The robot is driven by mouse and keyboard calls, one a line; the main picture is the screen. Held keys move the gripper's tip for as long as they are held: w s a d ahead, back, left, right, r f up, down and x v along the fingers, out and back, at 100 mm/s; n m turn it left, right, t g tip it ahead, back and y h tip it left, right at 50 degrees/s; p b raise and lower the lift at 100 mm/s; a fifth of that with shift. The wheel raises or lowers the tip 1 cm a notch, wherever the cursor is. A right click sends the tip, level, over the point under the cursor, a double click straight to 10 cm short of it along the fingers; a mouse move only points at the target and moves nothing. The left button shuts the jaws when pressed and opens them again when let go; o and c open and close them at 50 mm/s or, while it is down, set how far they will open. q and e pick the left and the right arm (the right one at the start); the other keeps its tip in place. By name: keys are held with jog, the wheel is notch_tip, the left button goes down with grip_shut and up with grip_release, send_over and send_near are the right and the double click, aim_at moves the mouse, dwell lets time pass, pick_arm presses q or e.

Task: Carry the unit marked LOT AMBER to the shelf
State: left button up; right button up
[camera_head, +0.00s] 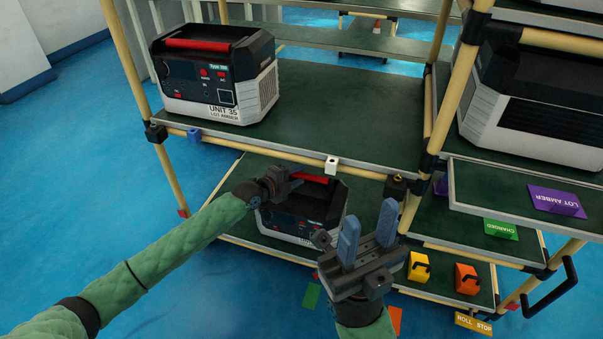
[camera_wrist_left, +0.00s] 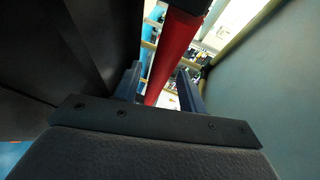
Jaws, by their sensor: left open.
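A black and white unit (camera_head: 215,85) with a red handle stands on the upper left shelf; its front reads UNIT 35, LOT AMBER. A similar unit (camera_head: 300,212) with a red handle stands on the lower shelf, partly hidden by my grippers; I cannot read its marking. My left gripper (camera_head: 292,181) is open at the lower unit's handle. In the left wrist view the red handle (camera_wrist_left: 178,50) passes between the open fingers (camera_wrist_left: 162,88). My right gripper (camera_head: 368,236) is open and empty, in front of the lower unit's right side.
The upper shelf (camera_head: 345,115) is bare right of UNIT 35. Another unit (camera_head: 535,115) stands on the right rack, above a tray (camera_head: 485,195) with a purple LOT AMBER card (camera_head: 556,202). A green CHARGED card (camera_head: 500,229) and yellow and orange padlocks (camera_head: 419,266) are below.

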pick_arm(q)
jog(key=p+v, duration=0.2)
jog(key=v, duration=0.7)
jog(key=shift+s+a, duration=0.15)
jog(key=shift+s, duration=0.1)
